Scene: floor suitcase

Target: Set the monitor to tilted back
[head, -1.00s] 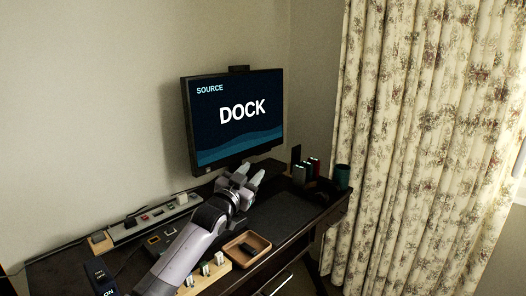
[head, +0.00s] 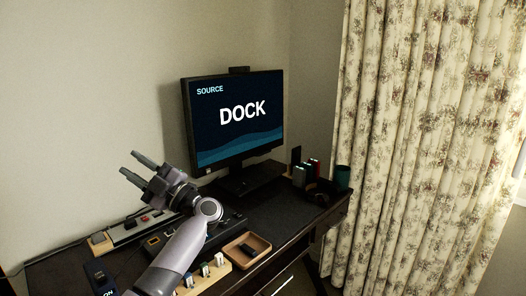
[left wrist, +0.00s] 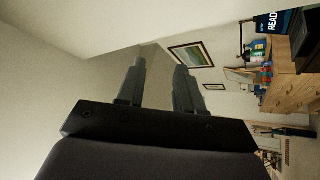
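The monitor (head: 236,118) stands on its stand (head: 247,177) at the back of the dark desk in the head view. Its screen reads SOURCE and DOCK, and I cannot tell its exact tilt. My left gripper (head: 134,165) is to the left of the monitor, in front of the wall and apart from the screen. Its two fingers are spread with nothing between them; the left wrist view also shows the open fingers (left wrist: 158,84). The monitor does not clearly show in the left wrist view. My right gripper is not in view.
A wooden tray (head: 262,243) with a dark item lies at the desk's front. A light wooden block with several switches (head: 205,273) is beside my left arm. A power strip (head: 130,230) lies along the wall. A dark green cup (head: 342,177) stands at the right end.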

